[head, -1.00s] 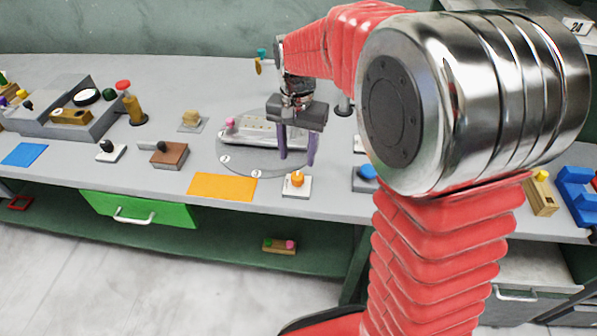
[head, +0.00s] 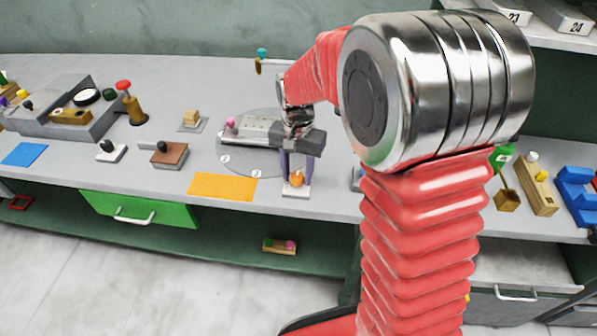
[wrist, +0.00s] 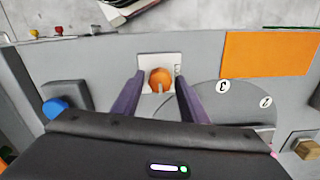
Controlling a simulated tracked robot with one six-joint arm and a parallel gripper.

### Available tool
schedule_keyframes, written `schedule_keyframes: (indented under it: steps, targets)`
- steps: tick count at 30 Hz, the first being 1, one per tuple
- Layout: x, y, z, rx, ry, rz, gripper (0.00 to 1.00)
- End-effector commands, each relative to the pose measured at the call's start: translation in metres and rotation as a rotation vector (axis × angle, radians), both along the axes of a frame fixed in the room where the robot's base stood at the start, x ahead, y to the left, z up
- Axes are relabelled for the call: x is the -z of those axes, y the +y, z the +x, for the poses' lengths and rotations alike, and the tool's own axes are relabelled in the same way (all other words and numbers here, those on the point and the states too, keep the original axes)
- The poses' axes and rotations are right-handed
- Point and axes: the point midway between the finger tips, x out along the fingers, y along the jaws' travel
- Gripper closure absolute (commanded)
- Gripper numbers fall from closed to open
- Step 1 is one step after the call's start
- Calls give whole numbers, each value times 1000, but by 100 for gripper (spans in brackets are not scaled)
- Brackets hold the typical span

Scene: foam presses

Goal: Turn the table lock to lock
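The table lock looks to be the orange knob (head: 296,179) on a white plate (head: 296,193) at the table's front edge, in front of the round grey turntable (head: 232,163). In the wrist view the knob (wrist: 160,78) sits between my two purple fingers, with a thin pale pointer on its near side. A small greenish mark shows on the plate's right side. My gripper (head: 297,173) points down over the knob. Its fingers are open, one on each side, with a visible gap to the knob in the wrist view (wrist: 161,82).
A grey block with a blue button (wrist: 55,108) stands left of the lock in the wrist view. An orange mat (head: 222,187) lies to the knob's left in the head view. A grey fixture with a pink knob (head: 231,123) sits on the turntable.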

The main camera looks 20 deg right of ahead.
Motion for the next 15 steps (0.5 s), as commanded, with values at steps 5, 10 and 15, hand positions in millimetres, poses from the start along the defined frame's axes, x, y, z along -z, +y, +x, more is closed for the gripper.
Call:
schedule_keyframes:
  steps: [5,10,15]
  targets:
    - [0,0,0,0,0,0,73]
    - [0,0,0,0,0,0,85]
    - [0,-4,0,2,0,0,95]
